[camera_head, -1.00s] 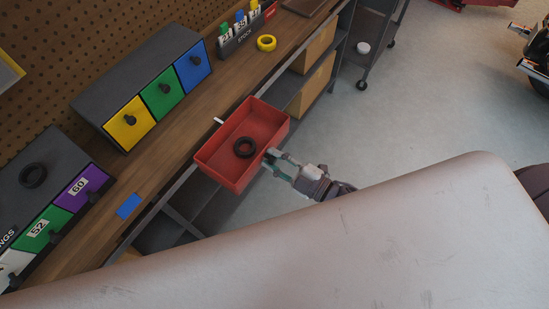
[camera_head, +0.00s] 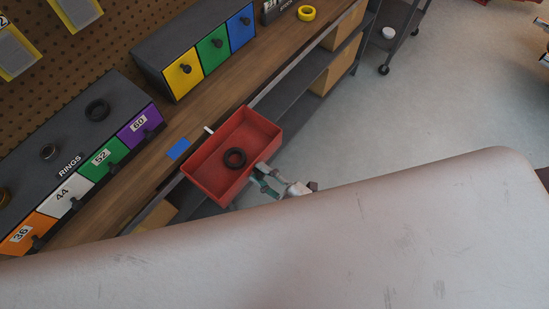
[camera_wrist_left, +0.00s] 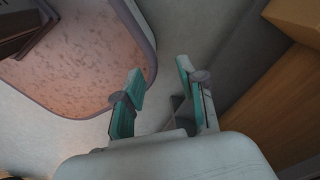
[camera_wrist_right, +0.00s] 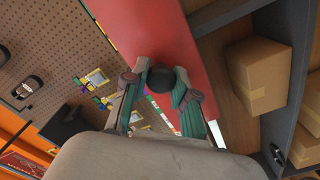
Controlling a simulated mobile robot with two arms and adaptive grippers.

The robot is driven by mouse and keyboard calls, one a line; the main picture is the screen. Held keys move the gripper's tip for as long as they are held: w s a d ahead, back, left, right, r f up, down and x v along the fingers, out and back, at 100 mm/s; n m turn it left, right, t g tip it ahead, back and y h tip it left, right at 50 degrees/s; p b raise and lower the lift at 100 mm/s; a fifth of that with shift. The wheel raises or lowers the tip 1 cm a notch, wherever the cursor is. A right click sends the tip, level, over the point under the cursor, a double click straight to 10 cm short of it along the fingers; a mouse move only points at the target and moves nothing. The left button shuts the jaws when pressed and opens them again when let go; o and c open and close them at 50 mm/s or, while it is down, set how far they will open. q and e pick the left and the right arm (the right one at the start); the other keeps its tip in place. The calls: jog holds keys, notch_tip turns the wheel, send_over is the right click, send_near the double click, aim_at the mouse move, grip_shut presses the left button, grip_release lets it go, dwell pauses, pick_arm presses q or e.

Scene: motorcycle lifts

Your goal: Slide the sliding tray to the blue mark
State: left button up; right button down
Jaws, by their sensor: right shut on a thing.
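The red sliding tray (camera_head: 205,178) hangs at the front edge of the wooden bench, with a black ring (camera_head: 234,158) inside it. A white pointer (camera_head: 208,130) sticks out from its bench side. The blue mark (camera_head: 178,149) is on the bench edge, a short way left of the pointer. My right gripper (camera_head: 264,180) is at the tray's front side. In the right wrist view it is shut on a dark round knob (camera_wrist_right: 160,80) in front of the red tray wall (camera_wrist_right: 150,35). My left gripper (camera_wrist_left: 158,85) is open and empty over the floor, seen only in the left wrist view.
Dark drawer units with coloured fronts (camera_head: 183,69) stand along the bench, one with a ring (camera_head: 97,109) on top. A yellow roll (camera_head: 306,13) lies farther right. Cardboard boxes (camera_wrist_right: 258,75) fill shelves below the bench. The floor (camera_head: 400,120) at right is open.

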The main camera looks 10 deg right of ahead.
aim_at(231, 194)
jog(key=s+a, duration=0.4)
jog(key=a, duration=0.1)
jog(key=shift+s+a, duration=0.5)
jog(key=shift+a, duration=0.1)
jog(key=shift+s+a, duration=0.1)
jog(key=shift+a, duration=0.05)
pick_arm(q)
jog(key=shift+w+d, duration=0.5)
jog(key=shift+d, duration=0.1)
pick_arm(e)
jog(key=c, duration=0.9)
grip_release()
pick_arm(q)
jog(key=shift+s, duration=0.15)
pick_arm(e)
jog(key=shift+s, duration=0.1)
jog(key=v, duration=1.2)
pick_arm(q)
jog(key=shift+d, duration=0.1)
pick_arm(e)
jog(key=shift+f, duration=0.1)
